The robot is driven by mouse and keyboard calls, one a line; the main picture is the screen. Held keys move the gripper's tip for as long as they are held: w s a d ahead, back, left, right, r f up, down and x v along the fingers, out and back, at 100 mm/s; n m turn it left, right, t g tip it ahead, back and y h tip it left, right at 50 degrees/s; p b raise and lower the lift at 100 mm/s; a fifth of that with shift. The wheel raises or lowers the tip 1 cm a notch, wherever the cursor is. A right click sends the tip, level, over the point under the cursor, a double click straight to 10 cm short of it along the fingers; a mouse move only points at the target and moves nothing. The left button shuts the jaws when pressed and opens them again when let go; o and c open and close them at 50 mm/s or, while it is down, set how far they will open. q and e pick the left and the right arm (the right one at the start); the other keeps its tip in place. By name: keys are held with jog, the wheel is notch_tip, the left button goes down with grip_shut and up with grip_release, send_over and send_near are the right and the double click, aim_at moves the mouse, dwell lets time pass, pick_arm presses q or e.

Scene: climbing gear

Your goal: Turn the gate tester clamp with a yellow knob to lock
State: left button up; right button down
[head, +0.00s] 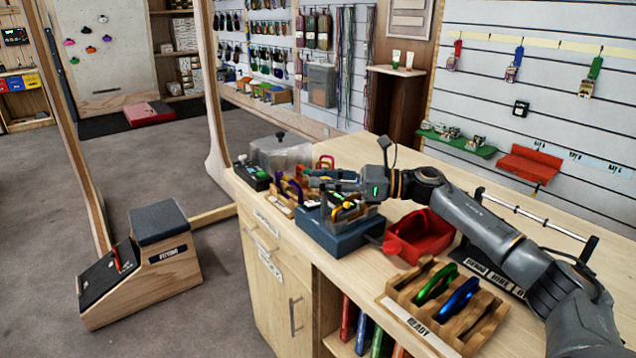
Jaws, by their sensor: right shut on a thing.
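The gate tester (338,240) is a dark blue box with a grey fixture on top, on the wooden counter. A small yellow part (346,207), which looks like the clamp's knob, shows on the fixture, partly hidden. My right gripper (322,182) reaches in from the right, low over the tester's back edge. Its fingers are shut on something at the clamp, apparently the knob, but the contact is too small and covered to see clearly. How far the clamp is turned cannot be made out. My left gripper is not in view.
A red bin (425,240) stands just right of the tester. A wooden rack (470,318) marked READY holds a green and a blue carabiner in front. Left of the tester are a rack with a purple carabiner (292,190), a clear box (282,153) and a small black device (252,175).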

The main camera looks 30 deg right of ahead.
jog(key=shift+f, duration=0.25)
jog(key=c, duration=1.2)
grip_release()
jog(key=shift+d, duration=0.1)
jog(key=shift+o, duration=0.6)
jog(key=shift+s+d+r, duration=0.15)
jog(key=shift+s+d, duration=0.05)
jog(key=shift+a, duration=0.1)
jog(key=shift+w+r, duration=0.1)
jog(key=shift+r, duration=0.2)
notch_tip(320, 180, up, 9)
jog(key=shift+r, duration=0.2)
jog(key=shift+c, duration=0.2)
